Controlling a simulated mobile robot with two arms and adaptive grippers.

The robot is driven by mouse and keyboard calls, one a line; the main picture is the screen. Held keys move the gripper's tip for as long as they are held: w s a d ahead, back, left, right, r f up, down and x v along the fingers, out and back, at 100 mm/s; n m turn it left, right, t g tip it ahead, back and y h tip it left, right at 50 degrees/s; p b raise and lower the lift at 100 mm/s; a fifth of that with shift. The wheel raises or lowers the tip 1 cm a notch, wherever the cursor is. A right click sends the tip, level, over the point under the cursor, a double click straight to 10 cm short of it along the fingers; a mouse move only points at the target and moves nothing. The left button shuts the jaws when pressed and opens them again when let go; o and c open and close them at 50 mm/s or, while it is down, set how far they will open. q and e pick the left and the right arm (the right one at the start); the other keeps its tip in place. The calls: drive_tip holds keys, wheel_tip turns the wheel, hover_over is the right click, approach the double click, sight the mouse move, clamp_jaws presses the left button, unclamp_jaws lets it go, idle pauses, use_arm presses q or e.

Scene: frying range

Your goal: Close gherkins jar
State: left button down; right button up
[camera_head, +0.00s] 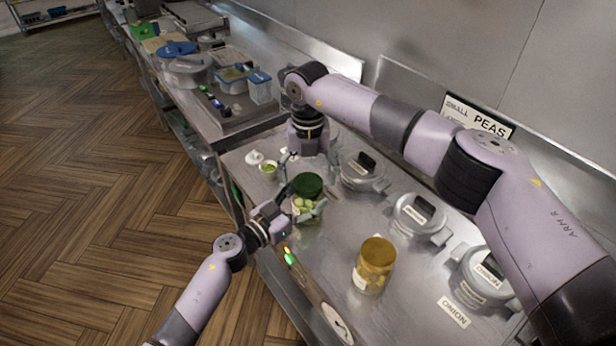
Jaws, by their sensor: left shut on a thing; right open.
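The gherkins jar (301,206) stands on the steel counter, with pale green pieces showing through its side. A dark green lid (308,184) is at the top of the jar; I cannot tell whether it is seated flat or only resting there. My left gripper (303,214) comes in from the lower left and is shut on the jar's body, a finger showing at its right side. My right gripper (309,168) points down above the lid, open, with its fingers spread to either side. Its contact with the lid cannot be made out.
A yellow-brown jar (374,264) stands to the right in front. Lidded metal pots (414,219) line the back of the counter. A small bowl (267,168) with green contents sits left of the jar. Blue tubs (260,86) stand on the farther counter.

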wheel_tip(320, 180, up, 11)
drive_tip(key=shift+f, duration=0.15)
use_arm(q)
drive_tip(key=shift+c, duration=1.6)
unclamp_jaws()
drive_tip(key=v, duration=1.2)
drive_tip(key=shift+r, duration=0.1)
